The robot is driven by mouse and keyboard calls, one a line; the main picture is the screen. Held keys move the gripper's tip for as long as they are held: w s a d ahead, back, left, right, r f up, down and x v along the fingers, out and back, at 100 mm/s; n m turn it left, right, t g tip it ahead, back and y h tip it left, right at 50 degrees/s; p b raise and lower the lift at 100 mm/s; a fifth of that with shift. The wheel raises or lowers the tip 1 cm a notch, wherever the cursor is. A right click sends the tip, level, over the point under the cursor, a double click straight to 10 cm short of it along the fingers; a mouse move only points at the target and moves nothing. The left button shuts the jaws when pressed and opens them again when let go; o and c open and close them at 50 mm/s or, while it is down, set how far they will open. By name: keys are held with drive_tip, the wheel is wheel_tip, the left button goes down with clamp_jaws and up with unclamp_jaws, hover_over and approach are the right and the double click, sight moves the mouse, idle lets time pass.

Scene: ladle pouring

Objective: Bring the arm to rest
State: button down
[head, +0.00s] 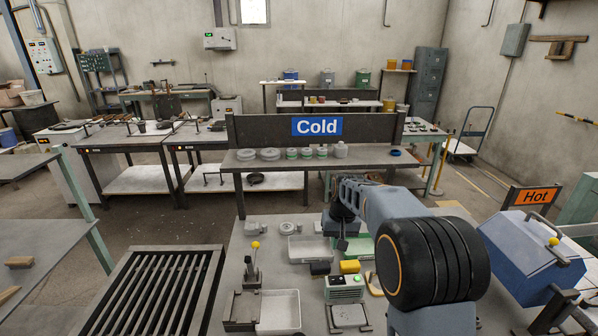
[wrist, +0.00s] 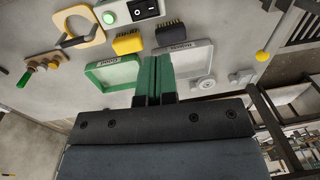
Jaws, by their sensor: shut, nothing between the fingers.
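My gripper (wrist: 153,75) shows in the wrist view with its two green fingers pressed together and nothing between them. In the head view my gripper (head: 341,243) is partly hidden by my arm and hangs above the worktable (head: 232,262). In the wrist view the fingertips overlap the space between a green-rimmed tray (wrist: 110,73) and a grey tray (wrist: 207,50). I cannot tell how high they are above the table.
A yellow block brush (head: 350,267) and a black one (head: 320,268) lie near a box with switches (head: 344,288). A lever with a yellow knob (head: 255,246) stands left. A shelf (head: 250,165) under the "Cold" sign (head: 317,126) crosses behind. A blue box (head: 531,258) stands right.

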drive_tip(key=s+r+t, duration=0.2)
drive_tip(key=s, duration=0.9)
drive_tip(key=s+r+t+h, duration=0.1)
drive_tip(key=s+r+t, duration=0.1)
drive_tip(key=s, duration=1)
drive_tip(key=shift+s+d+r+t, duration=0.2)
drive_tip(key=shift+d+r+t, duration=0.15)
drive_tip(key=shift+r, duration=0.5)
